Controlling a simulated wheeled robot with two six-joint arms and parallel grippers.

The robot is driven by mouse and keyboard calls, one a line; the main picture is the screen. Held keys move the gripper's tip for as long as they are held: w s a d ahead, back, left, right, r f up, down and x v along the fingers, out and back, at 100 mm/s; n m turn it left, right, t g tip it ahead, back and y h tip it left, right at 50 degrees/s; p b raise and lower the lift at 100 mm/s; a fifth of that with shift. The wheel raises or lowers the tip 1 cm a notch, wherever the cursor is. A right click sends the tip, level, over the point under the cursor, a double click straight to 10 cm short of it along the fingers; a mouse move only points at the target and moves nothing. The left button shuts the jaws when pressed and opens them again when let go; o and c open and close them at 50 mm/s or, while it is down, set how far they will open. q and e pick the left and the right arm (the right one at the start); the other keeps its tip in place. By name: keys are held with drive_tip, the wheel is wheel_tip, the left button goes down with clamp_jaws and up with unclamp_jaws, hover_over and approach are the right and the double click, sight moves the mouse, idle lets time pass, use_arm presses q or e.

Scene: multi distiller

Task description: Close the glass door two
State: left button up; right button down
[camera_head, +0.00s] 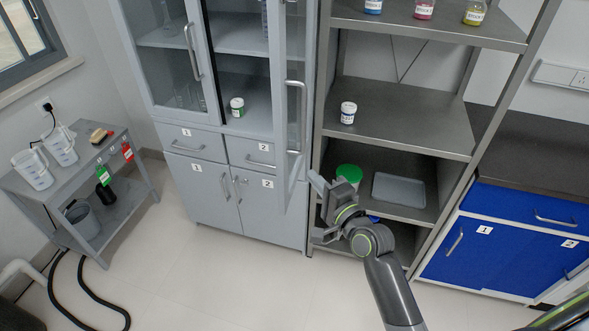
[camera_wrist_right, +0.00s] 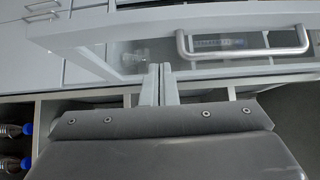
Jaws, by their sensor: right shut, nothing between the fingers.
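Glass door two (camera_head: 296,80) of the grey cabinet stands open, swung outward at the cabinet's right side. Its long vertical handle (camera_head: 301,115) faces the room. In the right wrist view, the handle (camera_wrist_right: 245,52) and the door's pale frame (camera_wrist_right: 90,28) lie just beyond the fingertips. My right gripper (camera_head: 320,190) is low beside the door's bottom corner, in front of the shelf unit. In the wrist view its fingers (camera_wrist_right: 159,75) are together and empty, close to the door frame; I cannot tell whether they touch it. My left gripper is out of view.
Glass door one (camera_head: 188,50) looks shut. The open shelf unit (camera_head: 400,108) right of the door holds bottles and a grey tray (camera_head: 399,190). A cart (camera_head: 105,178) stands left. The floor in front is clear.

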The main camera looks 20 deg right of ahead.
drive_tip(key=w+a+p, duration=0.1)
drive_tip(key=w+a, duration=0.2)
drive_tip(key=shift+w, duration=0.35)
drive_tip(key=shift+w+a, duration=0.15)
drive_tip(key=shift+a, duration=0.3)
